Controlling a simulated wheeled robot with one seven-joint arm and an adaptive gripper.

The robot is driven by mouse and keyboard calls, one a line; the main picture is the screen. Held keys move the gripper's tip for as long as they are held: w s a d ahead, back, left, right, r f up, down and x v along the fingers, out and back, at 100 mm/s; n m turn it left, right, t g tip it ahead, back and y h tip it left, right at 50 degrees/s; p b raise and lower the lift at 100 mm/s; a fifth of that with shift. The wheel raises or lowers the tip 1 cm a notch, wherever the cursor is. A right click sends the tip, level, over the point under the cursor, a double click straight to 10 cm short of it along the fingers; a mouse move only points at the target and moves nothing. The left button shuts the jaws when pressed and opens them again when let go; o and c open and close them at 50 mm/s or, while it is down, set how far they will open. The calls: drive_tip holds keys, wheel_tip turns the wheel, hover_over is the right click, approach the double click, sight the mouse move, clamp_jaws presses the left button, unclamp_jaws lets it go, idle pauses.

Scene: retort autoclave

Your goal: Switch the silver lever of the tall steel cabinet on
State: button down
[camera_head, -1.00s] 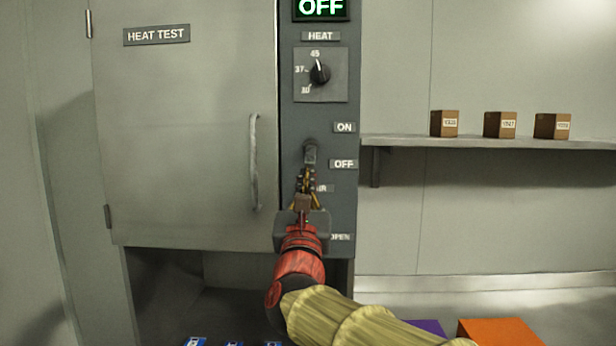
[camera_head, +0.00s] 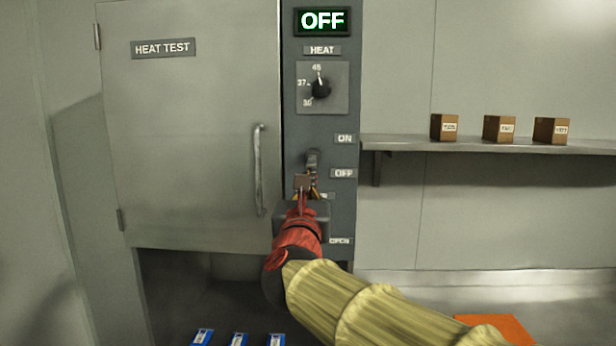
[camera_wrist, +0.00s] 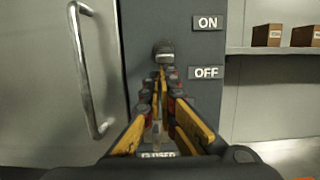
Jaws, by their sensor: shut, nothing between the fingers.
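The tall steel cabinet (camera_head: 205,110) has a dark control panel on its right side. The silver lever (camera_head: 312,159) sits on that panel between the ON label (camera_head: 345,138) and the OFF label (camera_head: 343,173), pointing down toward OFF. The display (camera_head: 322,20) reads OFF. My gripper (camera_head: 308,184) is shut and empty just below the lever, its fingers hiding the lever's lower end. In the wrist view the lever (camera_wrist: 163,52) shows just beyond my fingertips (camera_wrist: 160,78). I cannot tell whether they touch.
The cabinet door handle (camera_head: 259,170) is left of the panel. A HEAT dial (camera_head: 320,88) is above the lever. A wall shelf (camera_head: 480,145) with three brown boxes (camera_head: 498,129) is at the right. Blue-and-white packs (camera_head: 239,339) lie low in front. An orange surface (camera_head: 498,326) is at bottom right.

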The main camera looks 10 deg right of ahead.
sight(308, 167)
drive_tip(key=r+g+p, duration=0.1)
drive_tip(key=p, duration=0.4)
drive_tip(key=s+r+g+y+p, duration=0.1)
drive_tip(key=r+g+p, duration=0.1)
drive_tip(key=p, duration=0.3)
drive_tip(key=shift+a+r, duration=0.15)
drive_tip(key=shift+r, duration=0.1)
drive_tip(key=g+p, duration=0.1)
drive_tip(key=p, duration=0.2)
drive_tip(key=shift+r, duration=0.25)
drive_tip(key=shift+f+b, duration=0.3)
drive_tip(key=shift+f, duration=0.05)
